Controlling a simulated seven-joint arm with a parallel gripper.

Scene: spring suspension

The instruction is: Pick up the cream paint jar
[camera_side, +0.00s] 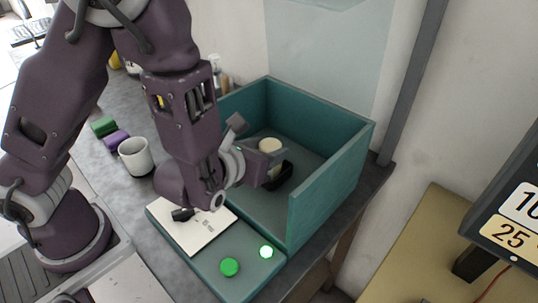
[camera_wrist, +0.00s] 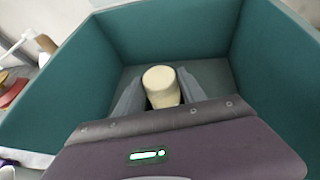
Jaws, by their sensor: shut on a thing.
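The cream paint jar (camera_wrist: 162,86) stands out between my two grey fingers in the wrist view, with its round top toward the camera. My gripper (camera_wrist: 160,92) is shut on it, one finger on each side. In the side view the jar's pale top (camera_side: 270,145) shows just past my gripper (camera_side: 276,160), inside the teal open-front box (camera_side: 333,189). The lower part of the jar is hidden by my gripper. I cannot tell whether its base touches the box floor.
The box has tall walls at the back and right. In front lie a white card (camera_side: 196,228) and two green round buttons (camera_side: 229,267), the right one lit.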

